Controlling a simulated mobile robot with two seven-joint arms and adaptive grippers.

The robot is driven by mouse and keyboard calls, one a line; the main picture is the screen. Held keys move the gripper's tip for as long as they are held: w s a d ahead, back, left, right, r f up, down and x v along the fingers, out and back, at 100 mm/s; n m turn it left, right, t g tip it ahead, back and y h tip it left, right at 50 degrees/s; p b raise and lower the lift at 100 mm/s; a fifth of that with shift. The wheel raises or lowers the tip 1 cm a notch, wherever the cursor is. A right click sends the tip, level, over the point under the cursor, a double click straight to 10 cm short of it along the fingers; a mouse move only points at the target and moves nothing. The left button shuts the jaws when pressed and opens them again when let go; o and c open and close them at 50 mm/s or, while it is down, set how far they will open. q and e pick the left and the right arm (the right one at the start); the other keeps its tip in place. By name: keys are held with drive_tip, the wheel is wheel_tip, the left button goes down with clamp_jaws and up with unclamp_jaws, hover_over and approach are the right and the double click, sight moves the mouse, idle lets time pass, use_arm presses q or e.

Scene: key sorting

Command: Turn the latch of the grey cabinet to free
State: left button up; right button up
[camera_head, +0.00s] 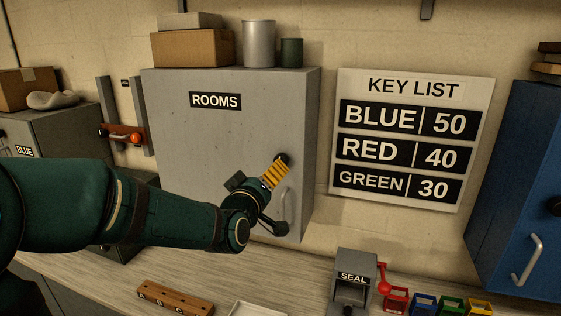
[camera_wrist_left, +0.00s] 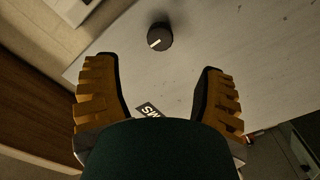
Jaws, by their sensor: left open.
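The grey cabinet (camera_head: 215,140), labelled ROOMS, stands on the worktop against the wall with its door shut. Its latch, a round dark knob (camera_head: 284,158), sits near the right edge of the door, partly hidden behind my fingers. The knob (camera_wrist_left: 159,38) shows whole in the left wrist view, with a white mark pointing to the lower left there. My left gripper (camera_head: 273,172) is in front of the knob. Its yellow fingers (camera_wrist_left: 158,68) are open and empty, spread either side of the knob's line and apart from it. My right gripper is not in view.
A pale bar handle (camera_head: 284,200) is on the door below the knob, close to my wrist. Boxes and cans (camera_head: 258,45) stand on the cabinet. A seal press (camera_head: 354,275) and small coloured trays (camera_head: 424,304) are on the worktop. A blue cabinet (camera_head: 520,200) stands at right.

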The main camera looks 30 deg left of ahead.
use_arm(q)
drive_tip(key=p+x, duration=0.1)
drive_tip(key=x, duration=0.8)
drive_tip(key=shift+w, duration=0.15)
drive_tip(key=c, duration=1.2)
clamp_jaws()
